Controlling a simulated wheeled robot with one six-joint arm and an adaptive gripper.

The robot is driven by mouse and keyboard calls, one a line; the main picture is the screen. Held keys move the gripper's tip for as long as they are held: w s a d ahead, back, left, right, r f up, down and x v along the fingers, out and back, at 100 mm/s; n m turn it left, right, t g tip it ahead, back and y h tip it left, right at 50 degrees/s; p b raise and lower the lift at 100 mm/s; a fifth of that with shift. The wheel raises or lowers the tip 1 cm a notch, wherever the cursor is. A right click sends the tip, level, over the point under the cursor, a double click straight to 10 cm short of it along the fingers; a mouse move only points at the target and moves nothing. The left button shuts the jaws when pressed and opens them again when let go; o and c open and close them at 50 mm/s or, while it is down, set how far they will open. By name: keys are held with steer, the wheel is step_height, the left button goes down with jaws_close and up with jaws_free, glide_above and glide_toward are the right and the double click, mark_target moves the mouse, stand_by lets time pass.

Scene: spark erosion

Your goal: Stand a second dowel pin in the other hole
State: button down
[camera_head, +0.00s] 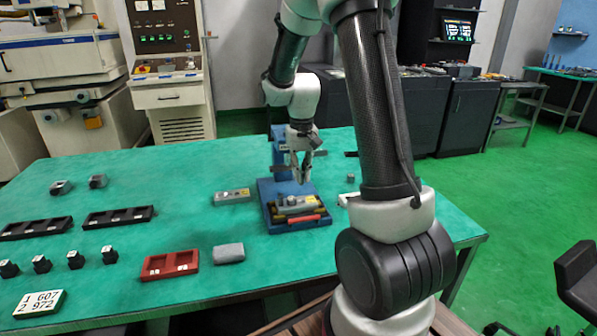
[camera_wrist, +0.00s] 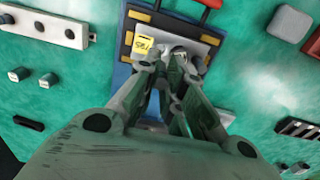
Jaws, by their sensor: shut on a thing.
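My gripper (camera_head: 302,177) hangs tips down over the blue tray (camera_head: 275,226) in the head view. In the wrist view the fingertips (camera_wrist: 176,56) are close together on a small thing at the grey block, most likely a dowel pin, mostly hidden by the fingers. I cannot tell whether the tips' thing touches the block or is in a hole. The block's holes and any other standing pin are not clear.
A grey block (camera_head: 232,196) and a rounded grey block (camera_head: 229,252) lie to the left, with a red tray (camera_head: 170,264).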

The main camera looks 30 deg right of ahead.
mark_target(302, 203)
steer(key=shift+s+f, duration=0.25)
steer(key=shift+f, duration=2.9)
steer(key=shift+f, duration=0.2)
steer(key=c, duration=1.5)
jaws_free()
steer(key=shift+o, duration=0.2)
steer(key=shift+r, duration=0.1)
step_height(302, 203, up, 12)
steer(key=shift+f, duration=0.1)
